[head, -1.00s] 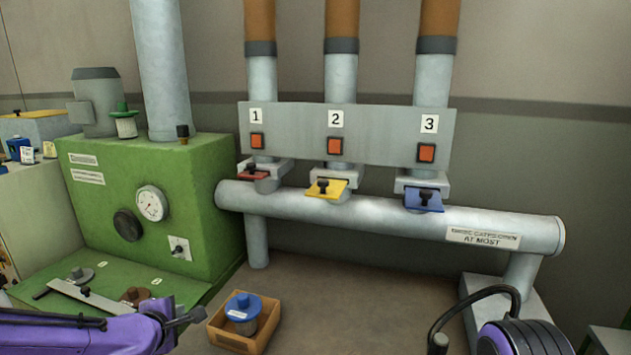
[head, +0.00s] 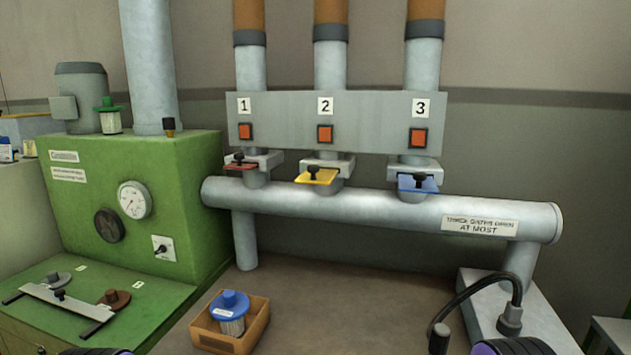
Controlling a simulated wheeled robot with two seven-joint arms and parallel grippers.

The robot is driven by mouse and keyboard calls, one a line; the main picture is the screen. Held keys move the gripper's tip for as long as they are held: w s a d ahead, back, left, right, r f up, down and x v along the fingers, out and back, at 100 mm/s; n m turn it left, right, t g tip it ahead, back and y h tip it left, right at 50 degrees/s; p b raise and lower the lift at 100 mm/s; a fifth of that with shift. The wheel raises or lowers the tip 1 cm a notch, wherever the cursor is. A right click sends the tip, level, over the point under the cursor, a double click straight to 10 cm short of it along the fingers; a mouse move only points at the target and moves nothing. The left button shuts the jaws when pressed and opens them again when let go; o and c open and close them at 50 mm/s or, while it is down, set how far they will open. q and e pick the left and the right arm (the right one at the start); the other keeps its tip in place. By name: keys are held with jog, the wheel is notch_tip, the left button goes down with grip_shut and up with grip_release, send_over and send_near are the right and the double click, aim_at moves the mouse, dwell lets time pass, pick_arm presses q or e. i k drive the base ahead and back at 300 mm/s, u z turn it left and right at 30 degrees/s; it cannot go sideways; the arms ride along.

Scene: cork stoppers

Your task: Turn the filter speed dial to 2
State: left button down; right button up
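A small dark knob on a white square plate (head: 163,248) sits low on the front of the green cabinet (head: 190,200). Its markings are too small to read. A larger black round knob (head: 109,226) is to its left, below a white round gauge (head: 134,200). I cannot tell for certain which of the two knobs is the filter speed dial. Only purple parts of my arms show at the bottom edge, at left and right. Neither gripper is in view, and nothing touches the cabinet front.
A green bench top (head: 140,290) with a metal bar lies below the cabinet. A wooden box (head: 203,333) holds a blue-topped canister (head: 230,309). A grey pipe (head: 370,212) with red, yellow and blue gates runs along the wall. A black cable (head: 480,284) hangs at right.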

aim_at(162, 248)
jog(key=k, duration=0.5)
jog(key=u, duration=1.3)
jog(key=i, duration=1.05)
jog(key=z, duration=1.35)
